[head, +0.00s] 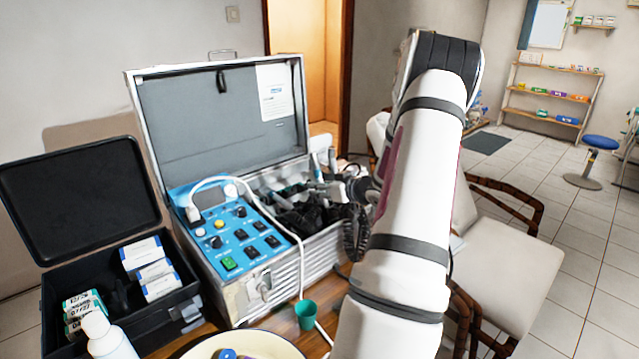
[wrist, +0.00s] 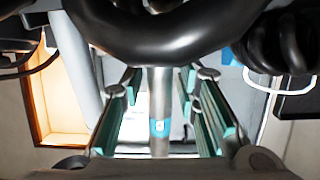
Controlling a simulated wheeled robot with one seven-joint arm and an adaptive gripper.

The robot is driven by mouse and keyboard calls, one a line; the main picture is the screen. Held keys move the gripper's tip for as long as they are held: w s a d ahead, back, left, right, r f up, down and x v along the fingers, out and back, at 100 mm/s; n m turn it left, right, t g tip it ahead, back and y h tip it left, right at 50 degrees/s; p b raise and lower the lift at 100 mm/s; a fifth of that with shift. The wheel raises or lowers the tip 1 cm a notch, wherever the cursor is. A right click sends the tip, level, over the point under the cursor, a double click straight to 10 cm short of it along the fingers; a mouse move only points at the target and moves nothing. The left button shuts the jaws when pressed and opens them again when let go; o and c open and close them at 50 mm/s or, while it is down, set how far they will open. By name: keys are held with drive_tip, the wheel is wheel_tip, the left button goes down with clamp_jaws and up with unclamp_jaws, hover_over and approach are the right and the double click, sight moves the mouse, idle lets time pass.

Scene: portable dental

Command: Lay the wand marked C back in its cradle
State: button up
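In the wrist view a silver wand (wrist: 161,100) with a blue band and a small pale mark stands between the teal-padded fingers of my gripper (wrist: 160,105). Gaps show on both sides of the wand, so the fingers look open around it. I cannot read a letter on the band. In the head view my gripper (head: 328,188) is over the right end of the open silver case (head: 285,268), beside an upright pale wand (head: 332,160). My arm and dark hoses hide much of this area, and I cannot make out the cradle.
A blue control panel (head: 238,235) with a white hose fills the case's left part. A black coiled hose (head: 356,238) hangs by my gripper. A black box (head: 120,300) with cartons stands left. A green cup (head: 306,315), a bottle (head: 108,338) and a bowl (head: 270,343) stand in front.

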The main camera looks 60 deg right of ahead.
sight(317, 163)
clamp_jaws()
drive_tip(key=shift+w+d+r+p, duration=0.15)
drive_tip(key=shift+w+r+p, duration=0.3)
drive_tip(key=shift+r+p, duration=0.65)
drive_tip(key=shift+w+d+r+p, duration=0.1)
drive_tip(key=shift+w+r+p, duration=0.3)
drive_tip(key=shift+r+p, duration=0.7)
drive_tip(key=shift+w+d+r+p, duration=0.15)
drive_tip(key=shift+w+r+p, duration=0.3)
drive_tip(key=shift+r+p, duration=0.65)
drive_tip(key=shift+r+b, duration=0.2)
drive_tip(key=shift+b, duration=0.1)
